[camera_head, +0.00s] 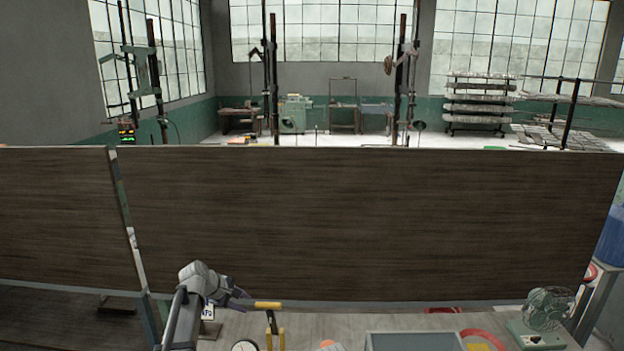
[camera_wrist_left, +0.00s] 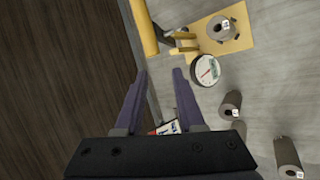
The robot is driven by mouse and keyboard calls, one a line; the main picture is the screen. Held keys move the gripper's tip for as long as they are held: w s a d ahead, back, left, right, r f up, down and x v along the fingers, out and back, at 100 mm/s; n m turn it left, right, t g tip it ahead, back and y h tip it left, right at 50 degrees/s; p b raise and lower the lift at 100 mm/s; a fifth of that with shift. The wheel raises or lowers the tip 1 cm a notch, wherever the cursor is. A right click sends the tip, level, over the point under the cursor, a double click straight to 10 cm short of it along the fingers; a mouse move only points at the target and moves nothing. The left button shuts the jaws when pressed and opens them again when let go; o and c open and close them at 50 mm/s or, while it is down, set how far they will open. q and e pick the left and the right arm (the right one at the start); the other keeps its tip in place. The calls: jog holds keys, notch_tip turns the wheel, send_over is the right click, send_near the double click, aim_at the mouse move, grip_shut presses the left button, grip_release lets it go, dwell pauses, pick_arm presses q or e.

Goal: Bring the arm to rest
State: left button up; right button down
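My left gripper (camera_head: 240,299) hangs over the left part of the grey worktop (camera_head: 355,325) in the head view, close to the dark wood panel behind it. In the left wrist view its two purple fingers (camera_wrist_left: 159,74) stand apart, with nothing held between them. A yellow-handled tool (camera_head: 267,305) stands just to its right; its yellow bar also shows in the left wrist view (camera_wrist_left: 145,28). My right arm and gripper show in neither view.
A round dial gauge (camera_wrist_left: 205,70), a yellow plate (camera_wrist_left: 238,43) and several dark cylinders (camera_wrist_left: 230,104) lie near the gripper. A grey bin (camera_head: 415,341) and a green fan (camera_head: 548,308) stand further right. The tall wood panel (camera_head: 360,220) closes off the back.

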pick_arm(q)
jog(key=s+d+f+m+g+y, duration=0.2)
jog(key=s+m, duration=0.5)
jog(key=s, duration=0.8)
jog(key=s+d+f+m+g+y, duration=0.25)
jog(key=s+m, duration=0.45)
jog(key=s, duration=0.8)
jog(key=s+d+f+m+b, duration=0.1)
jog(key=d+f+b, duration=0.2)
jog(key=f+b, duration=0.3)
jog(key=s+d+f+m+g+y+b, duration=0.1)
jog(key=s+d+f+b, duration=0.1)
jog(key=d+f+b, duration=0.2)
jog(key=s+d+f+m+b, duration=0.1)
jog(key=s+d+f+b, duration=0.1)
jog(key=f+b, duration=0.8)
jog(key=shift+d+f+m+b, duration=0.2)
jog(key=shift+d+m+b, duration=0.15)
jog(key=shift+d, duration=0.5)
